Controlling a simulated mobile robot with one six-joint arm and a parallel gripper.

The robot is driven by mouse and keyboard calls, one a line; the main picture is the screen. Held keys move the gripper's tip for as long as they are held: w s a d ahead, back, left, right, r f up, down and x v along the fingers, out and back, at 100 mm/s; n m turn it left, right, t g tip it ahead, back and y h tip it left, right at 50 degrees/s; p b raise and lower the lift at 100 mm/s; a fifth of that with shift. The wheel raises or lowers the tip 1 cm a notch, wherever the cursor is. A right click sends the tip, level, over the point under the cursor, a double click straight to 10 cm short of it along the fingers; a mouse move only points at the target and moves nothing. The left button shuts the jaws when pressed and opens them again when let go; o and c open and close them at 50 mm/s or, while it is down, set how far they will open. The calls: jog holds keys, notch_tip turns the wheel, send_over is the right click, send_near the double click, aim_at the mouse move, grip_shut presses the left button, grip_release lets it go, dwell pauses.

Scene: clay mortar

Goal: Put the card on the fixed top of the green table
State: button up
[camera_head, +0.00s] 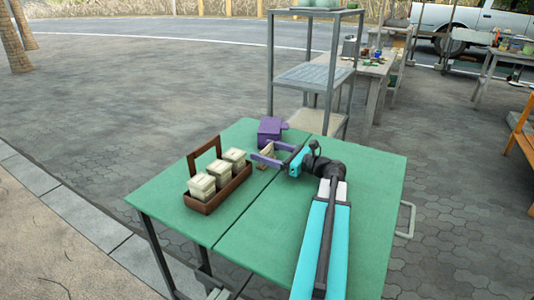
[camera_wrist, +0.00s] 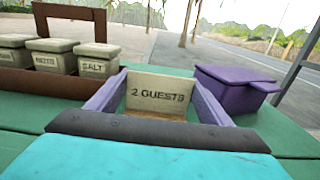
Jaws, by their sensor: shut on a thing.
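The card (camera_wrist: 158,92) is a small pale panel reading "2 GUESTS", with a tan-brown lower part. In the head view the card (camera_head: 267,154) shows partly between my gripper's purple fingers. My gripper (camera_head: 265,156) is shut on it, one finger at each side. The green table (camera_head: 310,165) has a top split by a seam into a left and a right part. The card is near this seam, towards the far side. I cannot tell whether it touches the top, or which part is fixed.
A brown caddy (camera_head: 208,207) with three pale labelled jars (camera_head: 202,187) stands on the left part. A purple lidded box (camera_head: 270,130) stands near the far edge, close to my gripper. A grey metal shelf (camera_head: 312,76) stands behind the table. The near left part is clear.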

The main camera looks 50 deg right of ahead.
jog(key=o, duration=0.7)
jog(key=shift+f, duration=0.1)
jog(key=shift+o, duration=0.2)
jog(key=shift+s+r, duration=0.2)
jog(key=shift+s, duration=0.15)
jog(key=p+v, duration=0.2)
jog(key=v, duration=0.9)
jog(key=shift+s+f+p, duration=0.1)
jog(key=shift+p, duration=0.3)
